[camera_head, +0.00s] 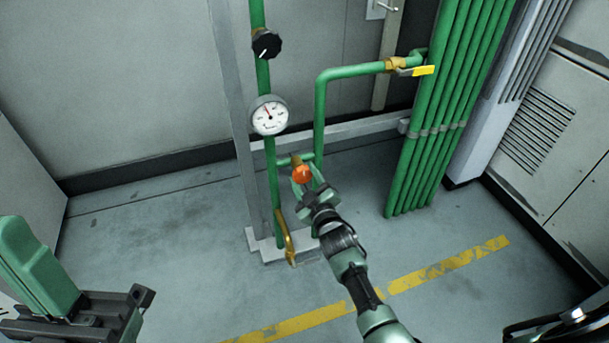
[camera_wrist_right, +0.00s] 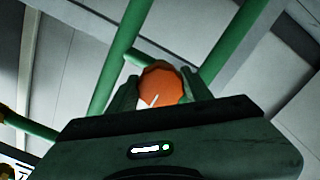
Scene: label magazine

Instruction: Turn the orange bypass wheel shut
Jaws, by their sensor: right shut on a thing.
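The orange bypass wheel (camera_head: 301,174) sits on a short green cross pipe between two upright green pipes. It also shows in the right wrist view (camera_wrist_right: 160,84), with a white mark on its face. My right gripper (camera_head: 303,182) is at the wheel, its two fingers on either side of it. In the right wrist view the right gripper (camera_wrist_right: 160,88) is shut on the wheel. My left arm shows at the lower left in the head view, but its fingertips are not clearly visible.
A round gauge (camera_head: 269,116) and a black knob (camera_head: 266,44) are on the left pipe. A yellow-handled valve (camera_head: 418,71) is at upper right. Green pipes (camera_head: 428,150) stand to the right. The floor in front is clear.

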